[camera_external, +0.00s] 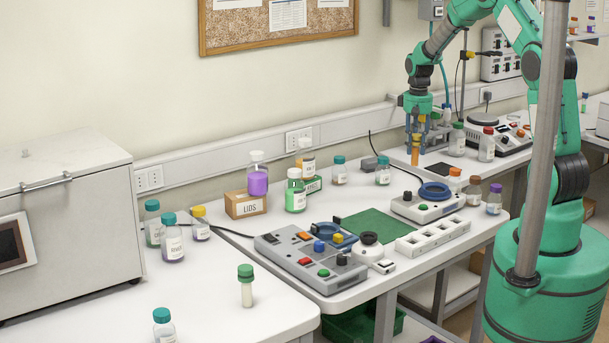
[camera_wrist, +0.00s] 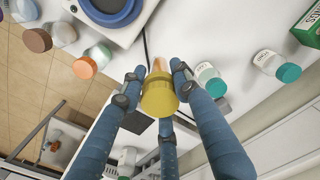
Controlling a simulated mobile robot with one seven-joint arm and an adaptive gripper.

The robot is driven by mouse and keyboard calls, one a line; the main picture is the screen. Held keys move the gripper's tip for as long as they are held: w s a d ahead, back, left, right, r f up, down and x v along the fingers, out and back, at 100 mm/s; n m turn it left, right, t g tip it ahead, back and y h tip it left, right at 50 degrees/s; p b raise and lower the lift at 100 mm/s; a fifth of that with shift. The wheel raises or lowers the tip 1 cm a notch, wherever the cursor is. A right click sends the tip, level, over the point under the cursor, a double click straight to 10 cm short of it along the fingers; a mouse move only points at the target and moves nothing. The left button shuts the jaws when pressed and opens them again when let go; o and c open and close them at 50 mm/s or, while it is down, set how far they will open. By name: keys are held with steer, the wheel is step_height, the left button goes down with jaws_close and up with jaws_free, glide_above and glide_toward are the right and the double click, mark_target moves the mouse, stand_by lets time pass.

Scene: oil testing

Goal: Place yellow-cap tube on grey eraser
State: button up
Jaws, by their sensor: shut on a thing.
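My gripper (camera_external: 415,136) is shut on the yellow-cap tube (camera_external: 415,152), above the back of the bench near a dark pad (camera_external: 439,169). In the wrist view the tube's round yellow cap (camera_wrist: 159,98) sits between the three blue fingers, with its orange-tinted body (camera_wrist: 159,66) beyond. The tube looks upright in the external view; whether its base touches anything is unclear. A small dark grey block (camera_external: 369,163), which looks like the grey eraser, lies near the wall to the left of my gripper. In the wrist view it (camera_wrist: 223,104) is partly behind a finger.
Teal-cap bottles (camera_external: 383,171) (camera_external: 339,171) stand close to the grey block. A blue-ringed device (camera_external: 428,203) is in front of my gripper. Green- and red-cap bottles (camera_external: 457,140) (camera_external: 487,145) stand to its right. A black cable (camera_external: 388,145) runs down from the wall behind.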

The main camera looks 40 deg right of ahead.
steer(key=w+d+r+m+p, duration=0.3)
steer(key=w+m+p, duration=0.1)
steer(key=w, duration=0.9)
steer(key=r+m+p, duration=0.1)
steer(key=m+p, duration=0.4)
steer(key=m, duration=0.1)
glide_above(375, 158)
steer(key=shift+s+a+r, duration=0.1)
steer(key=shift+s, duration=0.15)
step_height(375, 158, down, 6)
steer(key=shift+p, duration=0.35)
steer(key=shift+f+p, duration=0.3)
steer(key=shift+f, duration=1.7)
steer(key=shift+f, duration=0.15)
